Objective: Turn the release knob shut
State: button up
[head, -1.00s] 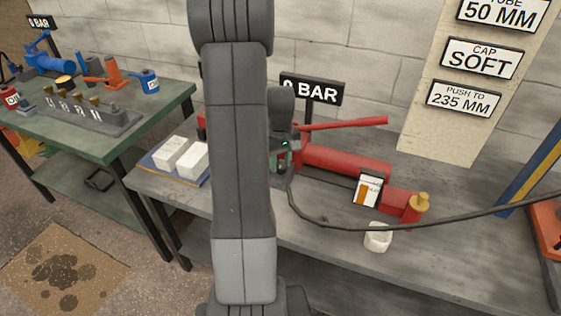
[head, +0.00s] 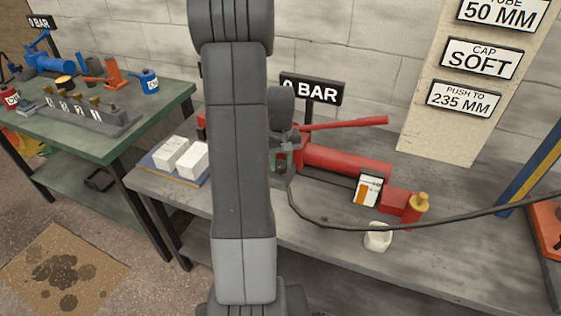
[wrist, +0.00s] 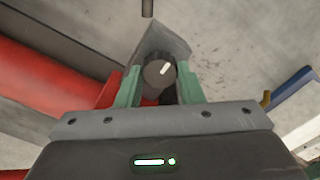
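The release knob (wrist: 158,70) is dark and round with a white pointer mark that slants to the upper right. It sits on a grey block (wrist: 172,40) in the wrist view. My gripper (wrist: 158,78) has its two green fingers apart, one on each side of the knob. A small gap seems to show between the fingers and the knob. In the head view my gripper (head: 284,160) is at the left end of the red pump (head: 345,160), partly hidden by my arm. The knob cannot be made out there.
A red pump handle (head: 345,124) reaches right above the pump. A "0 BAR" sign (head: 311,89) stands behind. A black hose (head: 420,226) crosses the bench front. A white cup (head: 378,237) stands near the bench edge, and white boxes (head: 181,155) lie left of my arm.

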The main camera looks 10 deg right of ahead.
aim_at(281, 165)
jog(key=o, duration=0.4)
jog(key=shift+c, duration=0.2)
jog(key=shift+r, duration=0.1)
notch_tip(281, 165, up, 14)
jog(key=shift+p, duration=0.45)
jog(key=shift+f, duration=0.25)
notch_tip(281, 165, down, 14)
jog(key=shift+r+b, duration=0.15)
jog(key=shift+b, duration=0.3)
jog(key=shift+r, duration=0.1)
